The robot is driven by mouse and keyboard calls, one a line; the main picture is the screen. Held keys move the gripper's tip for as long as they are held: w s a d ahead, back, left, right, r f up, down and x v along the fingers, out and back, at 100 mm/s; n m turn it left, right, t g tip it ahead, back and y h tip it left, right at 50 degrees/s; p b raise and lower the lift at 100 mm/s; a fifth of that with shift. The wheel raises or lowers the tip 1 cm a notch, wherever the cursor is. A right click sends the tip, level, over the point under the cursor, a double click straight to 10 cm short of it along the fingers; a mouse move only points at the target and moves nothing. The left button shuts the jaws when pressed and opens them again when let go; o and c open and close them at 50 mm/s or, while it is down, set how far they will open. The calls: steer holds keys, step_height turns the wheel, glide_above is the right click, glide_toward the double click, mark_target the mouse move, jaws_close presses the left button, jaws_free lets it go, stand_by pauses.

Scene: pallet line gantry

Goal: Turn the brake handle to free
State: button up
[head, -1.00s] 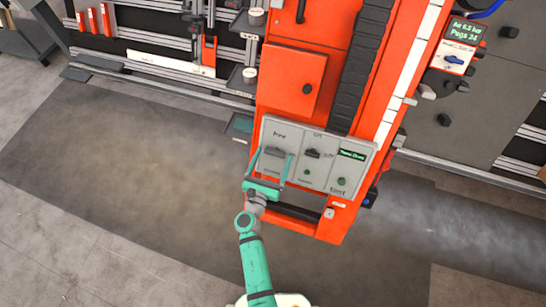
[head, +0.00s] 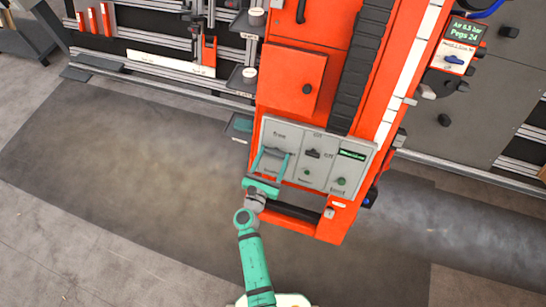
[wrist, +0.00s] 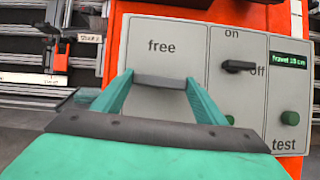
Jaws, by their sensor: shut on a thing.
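The brake handle (wrist: 166,82) is a dark bar lying roughly level, just below the word "free" on the grey control panel (wrist: 168,22). In the head view the panel (head: 321,180) is on the lower front of the orange machine. My teal gripper (wrist: 160,85) is shut on the handle, with one finger at each end of the bar. In the head view my gripper (head: 273,155) reaches up to the left part of the panel. The gripper body hides the lower left of the panel in the wrist view.
Right of the handle are a black on/off knob (wrist: 239,66), a green button (wrist: 290,118) labelled "test" and a small green-lit display (wrist: 289,59). A dark bar (head: 298,212) crosses the machine below the panel. The floor to the left (head: 120,150) is clear.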

steer(key=m+h, duration=0.1)
steer(key=m, duration=0.1)
steer(key=m+g+h, duration=0.1)
steer(key=m, duration=0.2)
steer(key=shift+w+a+r, duration=0.1)
steer(key=shift+a, duration=0.1)
steer(key=m+g+h, duration=0.1)
steer(key=m, duration=0.2)
steer(key=m+g+h, duration=0.1)
steer(key=m+g, duration=0.1)
steer(key=shift+a+m, duration=0.1)
steer(key=shift+m, duration=0.3)
steer(key=m+g, duration=0.2)
steer(key=m, duration=0.3)
steer(key=shift+w+r, duration=0.15)
steer(key=shift+m+g, duration=1.2)
steer(key=shift+m, duration=1.1)
steer(key=o, duration=1.1)
steer(key=shift+c, duration=0.2)
steer(key=shift+r, duration=0.1)
steer(key=v, duration=1)
steer(key=shift+a+r, duration=0.2)
steer(key=shift+r, duration=0.05)
